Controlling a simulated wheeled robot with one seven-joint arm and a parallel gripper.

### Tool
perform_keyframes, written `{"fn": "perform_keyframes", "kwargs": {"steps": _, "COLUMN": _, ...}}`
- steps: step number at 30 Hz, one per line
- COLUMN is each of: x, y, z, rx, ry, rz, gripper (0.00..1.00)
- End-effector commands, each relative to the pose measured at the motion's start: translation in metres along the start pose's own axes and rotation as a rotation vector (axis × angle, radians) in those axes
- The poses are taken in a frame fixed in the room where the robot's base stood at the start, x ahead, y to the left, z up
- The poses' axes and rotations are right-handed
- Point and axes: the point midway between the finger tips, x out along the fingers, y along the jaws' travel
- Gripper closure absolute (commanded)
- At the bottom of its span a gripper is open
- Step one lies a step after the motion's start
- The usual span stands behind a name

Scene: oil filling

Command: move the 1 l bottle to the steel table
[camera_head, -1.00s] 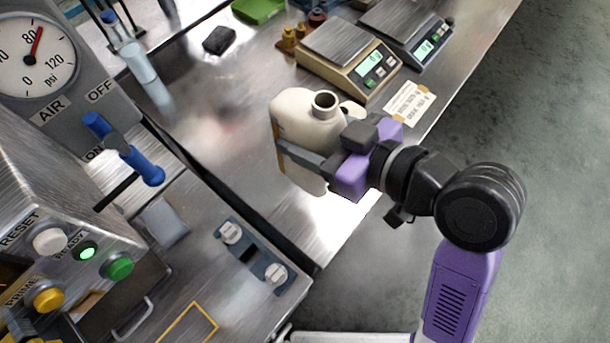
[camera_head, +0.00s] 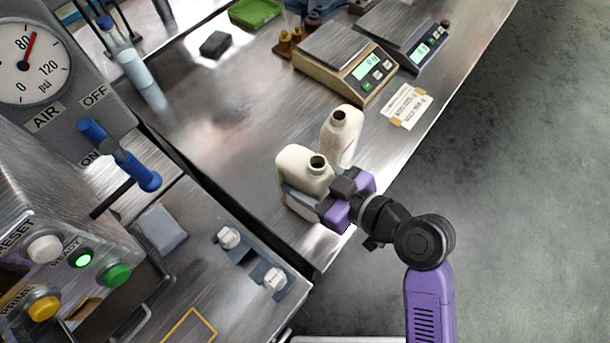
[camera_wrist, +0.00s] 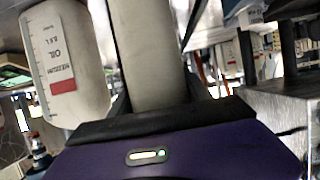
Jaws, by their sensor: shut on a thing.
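A cream bottle (camera_head: 299,165) with an open dark neck is in my gripper (camera_head: 308,194); its label is hidden, so I take it for the 1 l bottle. It is upright, low over the near end of the steel table (camera_head: 225,125); I cannot tell whether its base touches. In the wrist view its pale side (camera_wrist: 145,55) fills the space between the fingers. A second cream bottle (camera_head: 342,135) stands just behind it on the table. In the wrist view that bottle (camera_wrist: 65,60) bears an oil label that seems to read 0.5 L.
Two scales (camera_head: 345,65) (camera_head: 408,42), a taped paper note (camera_head: 407,106), a black block (camera_head: 215,44) and a green tray (camera_head: 255,12) are on the table. A machine panel with buttons (camera_head: 83,258) and a blue lever (camera_head: 120,155) stands left. Table left of the bottles is clear.

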Motion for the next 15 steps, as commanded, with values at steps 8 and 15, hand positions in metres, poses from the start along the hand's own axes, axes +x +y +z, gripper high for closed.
{"fn": "perform_keyframes", "kwargs": {"steps": 8, "x": 0.0023, "y": 0.0003, "z": 0.0038, "rx": -0.002, "ry": 0.007, "rz": 0.002, "gripper": 1.00}}
{"fn": "perform_keyframes", "kwargs": {"steps": 15, "x": 0.0040, "y": 0.0002, "z": 0.0076, "rx": -0.003, "ry": 0.006, "rz": 0.002, "gripper": 1.00}}
